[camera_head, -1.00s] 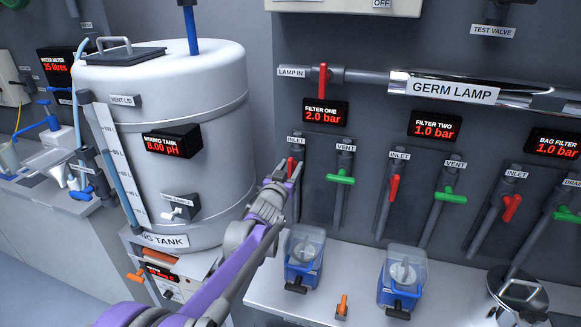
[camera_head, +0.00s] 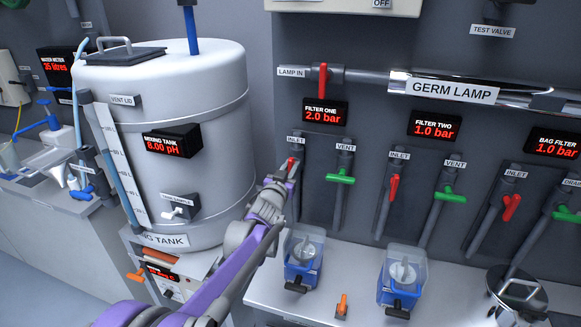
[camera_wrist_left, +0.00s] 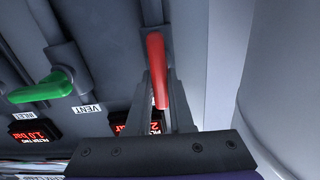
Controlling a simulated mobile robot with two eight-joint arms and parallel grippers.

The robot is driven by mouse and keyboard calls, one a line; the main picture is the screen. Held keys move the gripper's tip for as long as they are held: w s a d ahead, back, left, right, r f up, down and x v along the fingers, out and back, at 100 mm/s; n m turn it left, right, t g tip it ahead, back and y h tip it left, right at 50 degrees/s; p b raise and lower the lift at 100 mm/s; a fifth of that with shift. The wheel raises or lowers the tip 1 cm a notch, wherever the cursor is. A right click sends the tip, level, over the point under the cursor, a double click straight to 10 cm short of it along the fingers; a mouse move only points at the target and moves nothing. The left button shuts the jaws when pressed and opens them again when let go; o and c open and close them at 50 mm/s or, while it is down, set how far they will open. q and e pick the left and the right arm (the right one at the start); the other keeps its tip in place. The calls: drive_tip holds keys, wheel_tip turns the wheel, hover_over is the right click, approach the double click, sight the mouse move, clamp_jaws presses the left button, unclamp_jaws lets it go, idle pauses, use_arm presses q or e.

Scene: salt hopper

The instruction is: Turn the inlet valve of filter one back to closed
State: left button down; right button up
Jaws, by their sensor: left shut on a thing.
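The red inlet valve handle (camera_head: 292,162) of filter one sits on a grey pipe left of the green vent handle (camera_head: 341,179). Its display (camera_head: 325,112) reads 2.0 bar. My left gripper (camera_head: 287,170) is at this handle and hides most of it in the head view. In the left wrist view the red handle (camera_wrist_left: 155,60) lies between the fingers of my left gripper (camera_wrist_left: 160,95), which is shut on it. My right gripper is in neither view.
The white mixing tank (camera_head: 165,120) stands close to the left of my arm. A blue filter housing (camera_head: 303,255) is on the bench below. Filter two's inlet handle (camera_head: 393,187) and vent handle (camera_head: 448,193) are to the right.

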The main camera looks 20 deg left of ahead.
use_arm(q)
drive_tip(key=m, duration=0.1)
drive_tip(key=m+p, duration=0.1)
drive_tip(key=m, duration=0.2)
drive_tip(key=shift+d+m, duration=0.3)
drive_tip(key=shift+m, duration=0.1)
drive_tip(key=shift+d+f+m+p, duration=0.15)
drive_tip(key=shift+m+p, duration=0.7)
drive_tip(key=shift+m, duration=1.15)
drive_tip(key=shift+d+f+m+p, duration=0.1)
drive_tip(key=shift+f+m+p, duration=0.15)
drive_tip(key=shift+m+p, duration=1.2)
drive_tip(key=shift+d+f+m+p, duration=0.1)
drive_tip(key=shift+f+m+p, duration=0.15)
drive_tip(key=shift+m, duration=2.3)
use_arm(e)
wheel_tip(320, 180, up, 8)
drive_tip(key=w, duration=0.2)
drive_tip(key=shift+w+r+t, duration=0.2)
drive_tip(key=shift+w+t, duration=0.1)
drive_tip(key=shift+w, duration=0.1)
use_arm(q)
drive_tip(key=c, duration=0.8)
unclamp_jaws()
drive_tip(key=shift+s, duration=0.15)
